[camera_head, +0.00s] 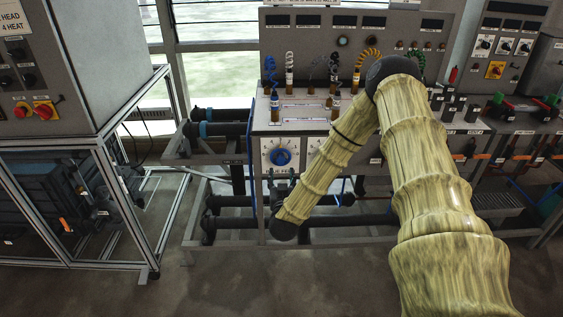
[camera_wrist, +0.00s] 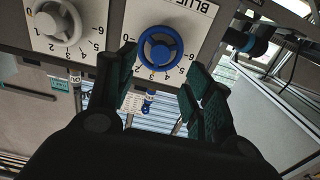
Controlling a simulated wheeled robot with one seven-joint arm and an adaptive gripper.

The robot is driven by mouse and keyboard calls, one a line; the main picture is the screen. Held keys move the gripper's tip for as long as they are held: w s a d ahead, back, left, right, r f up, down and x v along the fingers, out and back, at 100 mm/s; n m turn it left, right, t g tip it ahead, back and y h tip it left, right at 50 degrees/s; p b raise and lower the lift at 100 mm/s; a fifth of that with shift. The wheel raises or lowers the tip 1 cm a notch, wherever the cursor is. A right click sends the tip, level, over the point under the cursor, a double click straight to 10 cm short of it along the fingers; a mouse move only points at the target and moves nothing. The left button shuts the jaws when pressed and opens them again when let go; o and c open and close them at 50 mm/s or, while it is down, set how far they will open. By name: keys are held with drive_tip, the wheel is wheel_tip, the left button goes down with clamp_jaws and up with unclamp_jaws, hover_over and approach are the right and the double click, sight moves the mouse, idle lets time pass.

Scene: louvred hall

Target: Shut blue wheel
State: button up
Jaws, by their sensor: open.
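The blue wheel (camera_head: 281,157) is a round handwheel on a white numbered dial plate on the front of the bench. In the wrist view the blue wheel (camera_wrist: 161,48) shows close up, upper middle, with the plate's "BLUE" lettering partly cut off at the top edge. My gripper (camera_wrist: 160,83) is open and empty. In the wrist view its dark green finger pads lie to the left and right, below the wheel, with a gap between them; they do not close on it.
A white wheel (camera_wrist: 57,24) on a similar dial plate sits beside the blue one. Dark pipes (camera_head: 215,130) stick out at the bench's left. A framed machine (camera_head: 70,190) stands at the far left. The floor (camera_head: 200,290) in front is clear.

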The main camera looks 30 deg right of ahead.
sight(281, 160)
drive_tip(key=b+x, duration=0.2)
drive_tip(key=x, duration=0.6)
drive_tip(key=shift+d, duration=0.1)
drive_tip(key=shift+w, duration=0.1)
drive_tip(key=shift+w+d+r, duration=0.25)
drive_tip(key=shift+w+d, duration=0.25)
drive_tip(key=shift+w, duration=0.2)
